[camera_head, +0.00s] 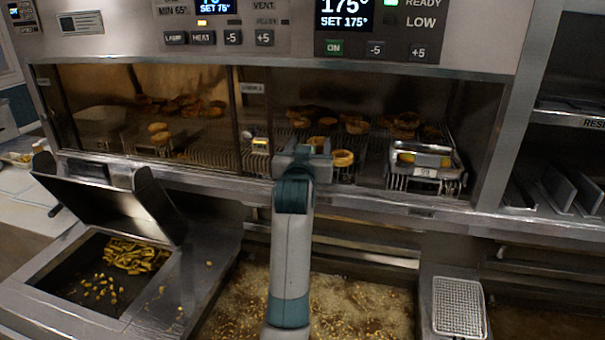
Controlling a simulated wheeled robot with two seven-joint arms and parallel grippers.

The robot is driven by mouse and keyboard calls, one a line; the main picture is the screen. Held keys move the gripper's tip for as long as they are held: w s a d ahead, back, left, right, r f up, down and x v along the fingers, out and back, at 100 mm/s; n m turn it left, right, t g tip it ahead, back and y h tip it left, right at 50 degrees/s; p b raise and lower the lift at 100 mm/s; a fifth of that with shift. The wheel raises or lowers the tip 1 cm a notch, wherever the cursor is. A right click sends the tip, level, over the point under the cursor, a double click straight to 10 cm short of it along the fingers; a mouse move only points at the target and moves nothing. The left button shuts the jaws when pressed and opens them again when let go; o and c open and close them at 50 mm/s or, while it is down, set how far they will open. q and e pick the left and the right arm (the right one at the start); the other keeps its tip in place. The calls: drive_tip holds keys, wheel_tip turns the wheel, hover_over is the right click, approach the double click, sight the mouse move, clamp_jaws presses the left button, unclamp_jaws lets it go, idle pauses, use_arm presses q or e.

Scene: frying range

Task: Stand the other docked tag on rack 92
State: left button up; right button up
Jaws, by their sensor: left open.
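My left gripper (303,152) is open at the front of the heated cabinet, its arm reaching up from the bottom middle. Its fingers are small and partly hidden by the wrist. A small tag-like piece (260,145) with a yellow band and a pale face stands at the cabinet's middle post, just left of the gripper and apart from it. A wire rack (398,183) at the right of the cabinet has a white number plate (425,172), its digits too small to read surely. A metal tray (447,158) with yellow and orange contents sits on this rack. My right gripper is out of view.
Round pastries (343,158) lie on the cabinet's wire shelves around the gripper. Below are an oil vat (360,300) full of crumbs, a bin of fries (135,255) under a raised lid (110,195), and a mesh basket (458,306). Shelves with upright dividers (555,188) stand at right.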

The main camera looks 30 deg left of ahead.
use_arm(q)
drive_tip(key=b+v, duration=0.4)
drive_tip(key=v, duration=1)
drive_tip(key=shift+s+d, duration=0.2)
drive_tip(key=shift+s, duration=0.1)
drive_tip(key=shift+r, duration=0.15)
